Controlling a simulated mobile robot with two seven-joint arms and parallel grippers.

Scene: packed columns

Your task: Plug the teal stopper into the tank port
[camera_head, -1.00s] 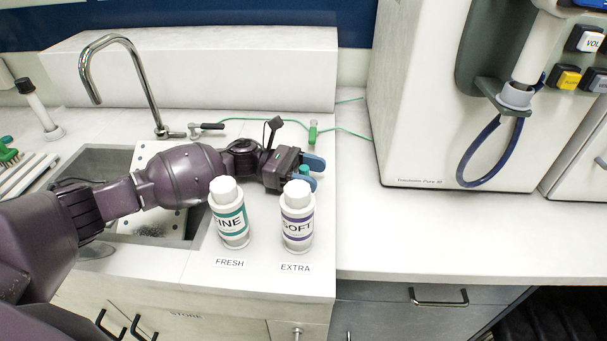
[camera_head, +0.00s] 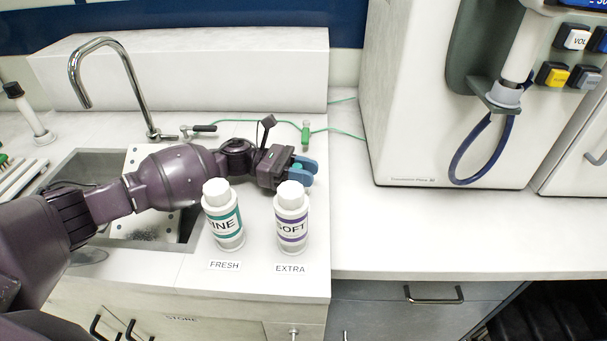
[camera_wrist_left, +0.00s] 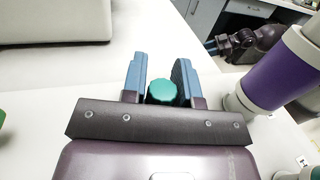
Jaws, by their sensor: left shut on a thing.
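The teal stopper (camera_wrist_left: 162,91) sits between the two blue fingers of my left gripper (camera_wrist_left: 160,82) in the left wrist view, its rounded top showing. My left gripper (camera_head: 303,168) is shut on it, low over the white counter behind the EXTRA bottle. In the head view only a sliver of teal shows between the fingers. I cannot make out a tank port in either view. A purple arm with a bluish tip, apparently my right gripper (camera_wrist_left: 212,45), shows at the upper right of the left wrist view, too small to judge its jaws.
A white bottle labelled FRESH (camera_head: 223,222) and one labelled EXTRA (camera_head: 291,226) stand just in front of the gripper. A sink (camera_head: 80,165) with a tap (camera_head: 135,75) lies left. A large white machine (camera_head: 415,110) stands right. The counter (camera_head: 400,235) before it is clear.

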